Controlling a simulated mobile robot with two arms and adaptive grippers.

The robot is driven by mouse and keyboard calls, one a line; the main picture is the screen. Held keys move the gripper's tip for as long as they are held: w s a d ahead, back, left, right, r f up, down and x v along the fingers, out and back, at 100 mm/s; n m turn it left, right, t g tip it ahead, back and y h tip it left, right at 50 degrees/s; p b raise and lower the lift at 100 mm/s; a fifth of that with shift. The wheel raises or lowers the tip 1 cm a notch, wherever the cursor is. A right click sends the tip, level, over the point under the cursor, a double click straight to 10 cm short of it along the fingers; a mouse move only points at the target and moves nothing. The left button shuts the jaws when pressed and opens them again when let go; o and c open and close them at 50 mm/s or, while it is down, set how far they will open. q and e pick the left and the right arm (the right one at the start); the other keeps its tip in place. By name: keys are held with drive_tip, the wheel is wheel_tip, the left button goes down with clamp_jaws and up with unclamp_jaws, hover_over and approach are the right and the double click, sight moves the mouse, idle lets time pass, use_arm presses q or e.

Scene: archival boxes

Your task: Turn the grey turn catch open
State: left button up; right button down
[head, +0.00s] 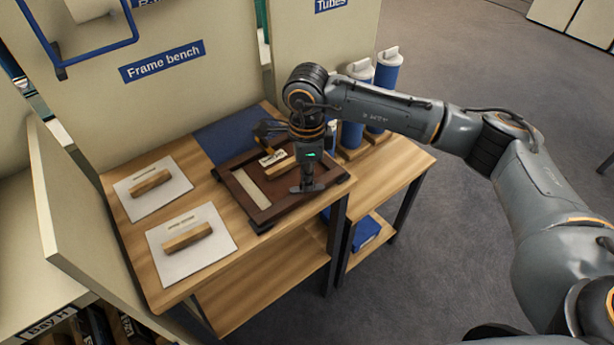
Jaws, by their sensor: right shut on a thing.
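A dark brown wooden frame (234,187) lies flat on the bench, with a pale strip (252,188) and a small labelled wooden block inside it. My right gripper (308,187) points down at the frame's right part and is shut. The grey turn catch is at its fingertips, mostly hidden by the gripper, so I cannot tell how far it is turned. My left gripper is not in view.
Two white boards with wooden handles (150,181) (188,237) lie on the bench (160,284) at left. A blue mat (224,136) lies behind the frame. Blue tubes with white caps (387,72) stand at the back right. Upright panels close off the rear.

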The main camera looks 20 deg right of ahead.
drive_tip(key=c, duration=1.5)
unclamp_jaws()
drive_tip(key=shift+r, duration=0.15)
wheel_tip(320, 180, up, 12)
drive_tip(key=shift+f, duration=0.1)
